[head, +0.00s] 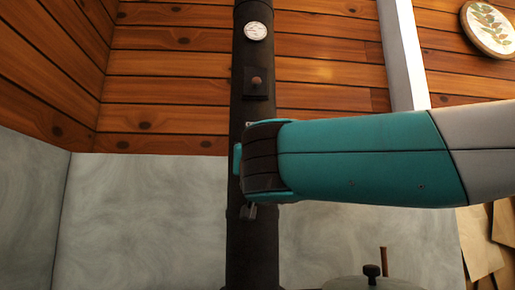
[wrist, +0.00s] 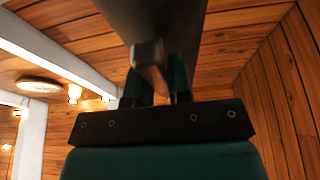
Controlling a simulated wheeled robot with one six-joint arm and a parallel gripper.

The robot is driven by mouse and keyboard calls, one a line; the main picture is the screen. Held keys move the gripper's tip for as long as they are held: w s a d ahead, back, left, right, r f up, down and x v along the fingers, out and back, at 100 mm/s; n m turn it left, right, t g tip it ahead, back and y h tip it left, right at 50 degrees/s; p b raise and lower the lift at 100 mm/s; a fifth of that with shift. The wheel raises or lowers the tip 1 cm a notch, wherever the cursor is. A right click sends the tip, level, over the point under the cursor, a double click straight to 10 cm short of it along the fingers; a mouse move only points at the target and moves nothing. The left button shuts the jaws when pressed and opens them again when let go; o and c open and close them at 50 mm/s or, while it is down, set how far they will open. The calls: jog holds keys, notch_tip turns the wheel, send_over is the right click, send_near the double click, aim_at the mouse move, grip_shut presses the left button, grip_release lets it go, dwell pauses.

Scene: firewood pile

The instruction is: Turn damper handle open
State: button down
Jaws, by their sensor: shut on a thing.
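The black stovepipe (head: 251,255) stands upright in the middle of the head view. My gripper (head: 239,162) reaches it from the right, and its dark wrist hides part of the pipe. In the wrist view my gripper (wrist: 156,88) has its teal fingers shut on the dark damper handle (wrist: 149,54), a narrow bar with a squared end. The wide dark pipe (wrist: 155,15) is just beyond it. The head view hides most of the handle, so its angle is hard to tell there.
A round white gauge (head: 256,31) and a square black plate with a brown knob (head: 256,82) are on the pipe above my gripper. A lidded pot (head: 372,282) stands low at right. Pale stone panels (head: 120,220) and plank walls stand behind.

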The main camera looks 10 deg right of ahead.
jog(key=shift+d+r, duration=0.15)
jog(key=shift+r, duration=0.1)
jog(key=c, duration=1)
grip_release()
jog(key=shift+c, duration=0.2)
jog(key=shift+f, duration=0.15)
jog(key=b+v, duration=0.2)
jog(key=v, duration=1.5)
jog(key=shift+s, duration=0.25)
